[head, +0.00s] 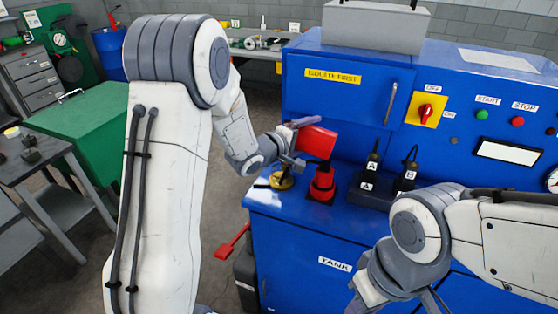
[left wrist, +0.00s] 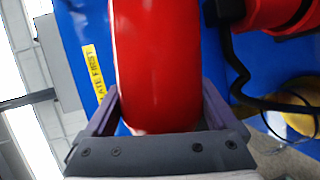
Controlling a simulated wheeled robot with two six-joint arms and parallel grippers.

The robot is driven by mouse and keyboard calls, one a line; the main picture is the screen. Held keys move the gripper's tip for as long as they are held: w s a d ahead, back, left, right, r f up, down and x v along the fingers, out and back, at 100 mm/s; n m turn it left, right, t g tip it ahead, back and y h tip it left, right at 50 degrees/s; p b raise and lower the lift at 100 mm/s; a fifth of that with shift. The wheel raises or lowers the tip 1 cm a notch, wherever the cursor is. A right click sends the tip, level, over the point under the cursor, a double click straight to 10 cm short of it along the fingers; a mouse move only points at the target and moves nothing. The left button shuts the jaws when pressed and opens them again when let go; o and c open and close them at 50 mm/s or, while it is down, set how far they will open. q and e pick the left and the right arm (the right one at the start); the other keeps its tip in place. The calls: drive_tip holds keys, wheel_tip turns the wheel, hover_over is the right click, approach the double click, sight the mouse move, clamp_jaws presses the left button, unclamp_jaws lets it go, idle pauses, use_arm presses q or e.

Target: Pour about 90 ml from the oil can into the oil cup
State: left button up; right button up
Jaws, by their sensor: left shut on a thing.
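My left gripper (head: 299,142) is shut on the red oil can (head: 318,142) and holds it tilted above the front left of the blue bench. In the left wrist view the can (left wrist: 158,60) fills the space between the two fingers. Just below the can, a red stepped piece with a black top (head: 322,185) stands on the bench. A brass round piece (head: 281,180) stands to its left. I cannot tell for sure which is the oil cup, nor whether any oil flows. My right gripper (head: 370,292) is low in front of the bench; its fingers are unclear.
The blue bench (head: 300,213) carries black units marked A (head: 369,180) and B (head: 406,178) to the right. A yellow-and-red switch (head: 427,111) is on the panel behind. A red-handled item (head: 232,243) shows low at the left. A green cabinet (head: 85,125) stands farther left.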

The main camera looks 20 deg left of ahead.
use_arm(q)
drive_tip(key=shift+a+f+n+t+h, duration=0.1)
drive_tip(key=shift+f+n+t+h, duration=0.2)
drive_tip(key=shift+n, duration=0.5)
idle(0.9)
drive_tip(key=shift+d, duration=0.55)
idle(0.4)
